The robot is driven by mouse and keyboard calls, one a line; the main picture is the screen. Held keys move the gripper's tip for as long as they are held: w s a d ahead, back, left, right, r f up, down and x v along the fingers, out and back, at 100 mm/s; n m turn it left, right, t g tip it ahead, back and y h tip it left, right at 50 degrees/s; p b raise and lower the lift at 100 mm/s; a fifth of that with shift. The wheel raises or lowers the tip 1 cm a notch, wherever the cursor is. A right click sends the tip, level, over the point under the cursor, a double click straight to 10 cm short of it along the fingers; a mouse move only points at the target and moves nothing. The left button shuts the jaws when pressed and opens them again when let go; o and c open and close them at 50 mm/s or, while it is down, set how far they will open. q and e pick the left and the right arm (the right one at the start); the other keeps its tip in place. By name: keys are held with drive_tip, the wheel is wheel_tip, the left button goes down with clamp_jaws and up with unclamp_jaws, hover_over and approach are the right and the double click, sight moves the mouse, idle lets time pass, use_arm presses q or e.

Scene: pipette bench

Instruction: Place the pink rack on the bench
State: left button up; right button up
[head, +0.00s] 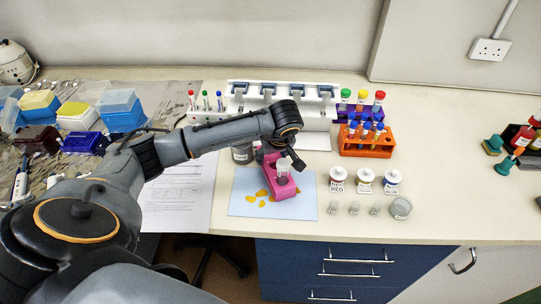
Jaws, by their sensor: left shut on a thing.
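The pink rack (284,192) is in the middle of the head view, over a light blue mat (300,210) with yellow-orange spots. A small clear tube with a pale cap (283,166) stands upright in it. My left gripper (272,163) reaches in from the left and is shut on the rack's far end. The arm's wrist partly hides the fingers. I cannot tell whether the rack's underside touches the mat. My right gripper is not in view.
An orange rack (366,146) and a purple rack (372,115) of capped tubes stand behind to the right. Labelled bottles (338,180) and small vials stand right of the mat. A white pipette stand (318,121) is behind.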

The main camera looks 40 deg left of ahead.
use_arm(q)
drive_tip(key=shift+s+r, duration=0.1)
drive_tip(key=shift+s, duration=0.05)
drive_tip(key=shift+s+d+f+b, duration=0.1)
drive_tip(key=shift+d+f+b, duration=0.1)
drive_tip(key=shift+b, duration=0.1)
drive_tip(key=o, duration=1.2)
drive_tip(key=shift+o, duration=0.2)
drive_tip(key=shift+a, duration=0.1)
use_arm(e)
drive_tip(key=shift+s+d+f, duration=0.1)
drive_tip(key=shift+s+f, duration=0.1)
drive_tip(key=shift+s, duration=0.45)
use_arm(q)
drive_tip(key=shift+r+p, duration=0.25)
drive_tip(key=shift+p, duration=0.1)
drive_tip(key=b+v, duration=0.2)
drive_tip(key=v, duration=1)
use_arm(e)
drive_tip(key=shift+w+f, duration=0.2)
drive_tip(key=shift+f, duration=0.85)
